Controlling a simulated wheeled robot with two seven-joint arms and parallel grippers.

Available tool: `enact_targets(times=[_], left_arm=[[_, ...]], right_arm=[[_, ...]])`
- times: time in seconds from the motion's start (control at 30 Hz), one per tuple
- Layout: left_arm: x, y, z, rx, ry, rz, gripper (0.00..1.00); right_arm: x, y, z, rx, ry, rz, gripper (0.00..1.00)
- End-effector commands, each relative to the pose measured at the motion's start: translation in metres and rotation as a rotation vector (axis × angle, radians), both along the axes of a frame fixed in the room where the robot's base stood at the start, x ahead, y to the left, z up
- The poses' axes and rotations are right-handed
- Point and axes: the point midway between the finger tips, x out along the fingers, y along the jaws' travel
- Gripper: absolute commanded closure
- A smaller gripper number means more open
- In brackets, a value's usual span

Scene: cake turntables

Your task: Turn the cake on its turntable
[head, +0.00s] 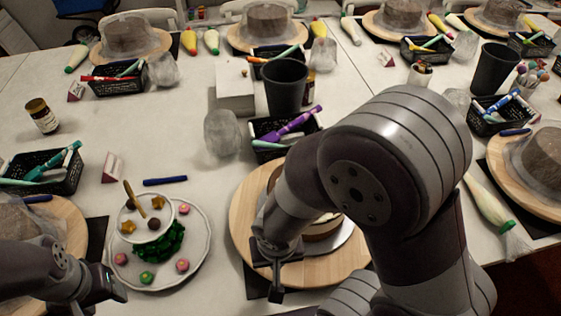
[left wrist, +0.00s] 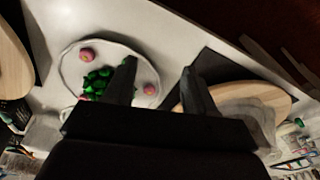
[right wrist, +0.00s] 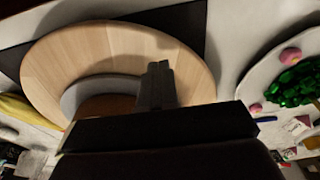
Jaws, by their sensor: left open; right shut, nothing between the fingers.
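The wooden turntable (head: 242,215) stands on the table at the centre of the head view. The cake (head: 322,230) on it is brown on a grey round board, mostly hidden behind my right arm. In the right wrist view the turntable (right wrist: 55,65) fills the upper left, with part of the cake (right wrist: 105,106) low on it. My right gripper (head: 275,288) is shut and empty, pointing down at the turntable's near left edge; I cannot tell if it touches. Its fingers (right wrist: 158,84) are together. My left gripper (head: 118,288) is open and empty at the lower left, its fingers (left wrist: 162,82) apart.
A plate (head: 195,250) with a white cup, green decoration and small sweets lies between my grippers. A black cup (head: 286,86) and a black basket (head: 270,140) of tools stand behind the turntable. Another wooden turntable (head: 72,225) is at the left.

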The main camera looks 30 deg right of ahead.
Motion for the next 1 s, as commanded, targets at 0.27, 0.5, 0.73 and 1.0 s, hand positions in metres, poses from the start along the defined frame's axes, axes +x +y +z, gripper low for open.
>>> enact_targets(times=[0.27, 0.5, 0.73, 1.0], left_arm=[[0.0, 0.0, 0.003, 0.0, 0.0, 0.0, 0.45], [0.0, 0.0, 0.0, 0.0, 0.0, 0.0, 0.45], [0.0, 0.0, 0.005, 0.0, 0.0, 0.0, 0.45], [0.0, 0.0, 0.031, 0.0, 0.0, 0.0, 0.45]], right_arm=[[0.002, 0.001, 0.003, 0.0, 0.0, 0.001, 1.0], [0.061, 0.037, 0.003, -0.001, 0.001, 0.004, 1.0], [0.09, 0.05, 0.005, -0.001, 0.001, -0.001, 1.0], [0.164, 0.026, 0.007, -0.001, 0.002, -0.003, 1.0]])
